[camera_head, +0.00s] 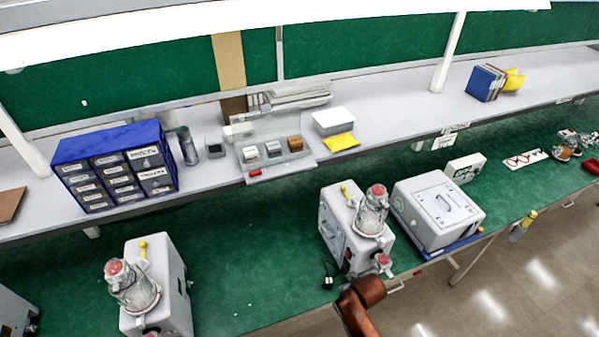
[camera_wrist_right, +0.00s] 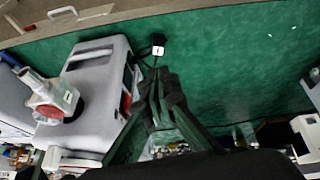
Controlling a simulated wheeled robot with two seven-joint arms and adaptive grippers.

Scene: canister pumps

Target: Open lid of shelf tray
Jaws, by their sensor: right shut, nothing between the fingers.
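The shelf tray (camera_head: 301,163) sits on the shelf in the head view and holds several small blocks, two pale and one brown. A grey, see-through panel that looks like its lid (camera_head: 262,128) stands raised at the tray's back edge. A small red item lies at the tray's front left. My right gripper (camera_wrist_right: 158,82) is shut and empty in the right wrist view, over the green bench and beside a canister pump (camera_wrist_right: 105,70), apart from the tray. In the head view only a reddish-brown part of my arm shows at the bottom. My left gripper is not in view.
A blue drawer cabinet (camera_head: 110,142) stands left on the shelf; a white box (camera_head: 333,120) and yellow pad (camera_head: 341,142) sit right of the tray. Below are two canister pumps, one (camera_head: 178,285) at left, and a grey lidded case (camera_head: 437,212). The bench between the pumps is mostly clear.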

